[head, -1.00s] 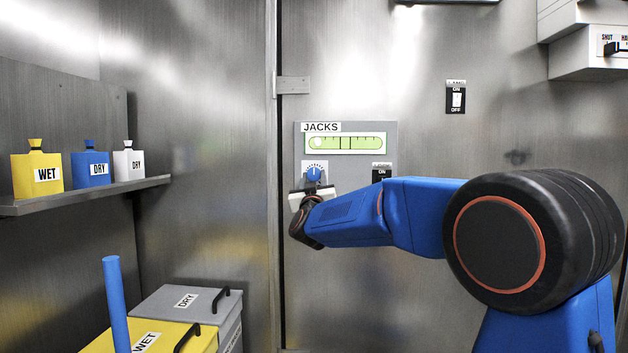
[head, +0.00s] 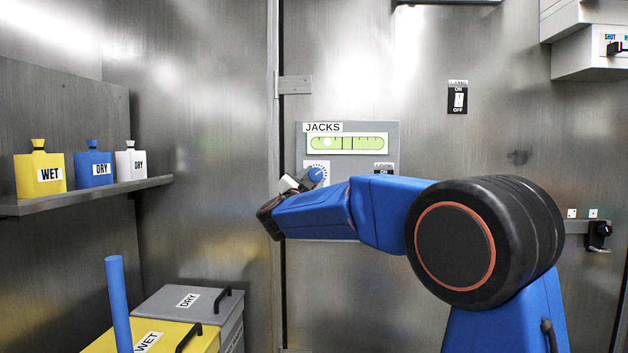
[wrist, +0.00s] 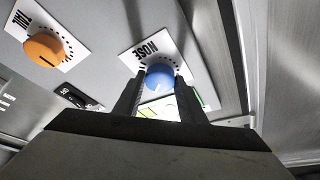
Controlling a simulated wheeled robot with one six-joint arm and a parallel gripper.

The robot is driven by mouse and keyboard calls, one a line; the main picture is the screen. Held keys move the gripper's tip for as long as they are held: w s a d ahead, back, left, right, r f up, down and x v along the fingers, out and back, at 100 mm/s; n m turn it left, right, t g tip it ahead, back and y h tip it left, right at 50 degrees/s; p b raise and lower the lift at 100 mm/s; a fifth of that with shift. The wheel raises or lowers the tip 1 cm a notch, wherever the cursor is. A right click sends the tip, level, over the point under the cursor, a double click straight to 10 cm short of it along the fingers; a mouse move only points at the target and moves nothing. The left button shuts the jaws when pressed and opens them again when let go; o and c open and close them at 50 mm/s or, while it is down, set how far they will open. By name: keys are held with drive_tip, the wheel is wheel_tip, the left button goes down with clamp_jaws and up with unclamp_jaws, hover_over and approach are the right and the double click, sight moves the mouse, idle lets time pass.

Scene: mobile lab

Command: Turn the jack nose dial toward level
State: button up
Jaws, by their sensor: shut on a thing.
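The blue nose dial (head: 317,173) is on the grey JACKS panel (head: 391,132), below the green level vial (head: 366,143). The vial's pale bubble (head: 327,142) sits left of the two centre marks. In the wrist view the dial (wrist: 159,76), labelled NOSE, is between the two dark fingers of my gripper (wrist: 159,93), which is shut on it. In the head view my gripper (head: 299,182) reaches the dial from the lower left. The dial's white pointer mark is tilted to the upper right. My arm hides the lower part of the panel.
An orange dial (wrist: 43,48) is beside the nose dial in the wrist view. A switch (head: 382,168) partly shows above my arm. An ON/OFF switch (head: 458,98) is higher on the wall. A shelf (head: 100,195) with bottles is at left, clear of my arm.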

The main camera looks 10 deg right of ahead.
drive_tip(key=m+g, duration=0.1)
drive_tip(key=m, duration=0.2)
drive_tip(key=m+g, duration=0.1)
drive_tip(key=m, duration=0.1)
drive_tip(key=shift+a+r+m+h, duration=0.1)
drive_tip(key=shift+r+m+h, duration=0.1)
drive_tip(key=shift+m+h, duration=0.2)
drive_tip(key=shift+r+m+g, duration=0.1)
drive_tip(key=shift+m+g, duration=1)
drive_tip(key=shift+m, duration=1.4)
drive_tip(key=shift+y, duration=0.3)
drive_tip(key=o, duration=1)
drive_tip(key=shift+o, duration=0.2)
drive_tip(key=v, duration=1.7)
drive_tip(key=shift+s+a, duration=0.15)
